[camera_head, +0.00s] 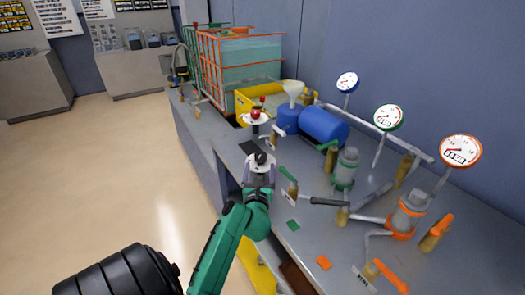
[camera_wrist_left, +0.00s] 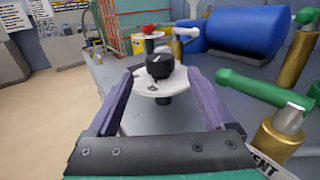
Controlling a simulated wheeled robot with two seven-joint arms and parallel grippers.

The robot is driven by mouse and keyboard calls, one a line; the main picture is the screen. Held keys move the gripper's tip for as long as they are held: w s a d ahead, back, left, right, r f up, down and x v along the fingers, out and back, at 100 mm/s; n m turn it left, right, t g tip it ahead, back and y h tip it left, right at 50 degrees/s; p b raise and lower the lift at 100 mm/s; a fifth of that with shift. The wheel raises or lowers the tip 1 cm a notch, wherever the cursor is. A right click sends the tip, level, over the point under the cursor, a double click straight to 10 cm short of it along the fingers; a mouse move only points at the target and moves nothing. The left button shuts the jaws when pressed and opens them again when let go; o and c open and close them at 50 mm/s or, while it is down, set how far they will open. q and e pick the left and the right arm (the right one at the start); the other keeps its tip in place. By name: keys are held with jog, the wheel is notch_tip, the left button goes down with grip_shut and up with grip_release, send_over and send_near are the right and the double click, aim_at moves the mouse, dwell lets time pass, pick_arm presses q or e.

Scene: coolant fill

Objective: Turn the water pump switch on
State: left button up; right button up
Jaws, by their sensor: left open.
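A black knob (camera_wrist_left: 160,66) stands on a round white plate (camera_wrist_left: 172,88) in the left wrist view; in the head view the knob (camera_head: 261,158) shows just beyond my left gripper. Which switch is the water pump's cannot be read. A second switch with a red knob (camera_head: 255,113) sits on a white disc farther back, also seen in the left wrist view (camera_wrist_left: 149,30). My left gripper (camera_head: 260,167) is open, its purple fingers (camera_wrist_left: 160,82) spread on either side of the black knob's plate. I cannot tell whether they touch it. My right gripper is not in view.
Valves with green handles (camera_head: 288,173) and gauges (camera_head: 388,118) are to the right. Open floor lies left.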

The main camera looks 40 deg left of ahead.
aim_at(261, 153)
pick_arm(q)
jog(key=x, duration=0.5)
jog(key=shift+w+a+f, duration=0.25)
jog(key=shift+w, duration=0.05)
jog(key=x, duration=0.3)
jog(key=shift+w+a+f, duration=0.1)
jog(key=shift+w+a, duration=0.25)
jog(key=shift+w, duration=0.05)
jog(key=c, duration=0.4)
grip_shut()
jog(key=c, duration=1)
grip_release()
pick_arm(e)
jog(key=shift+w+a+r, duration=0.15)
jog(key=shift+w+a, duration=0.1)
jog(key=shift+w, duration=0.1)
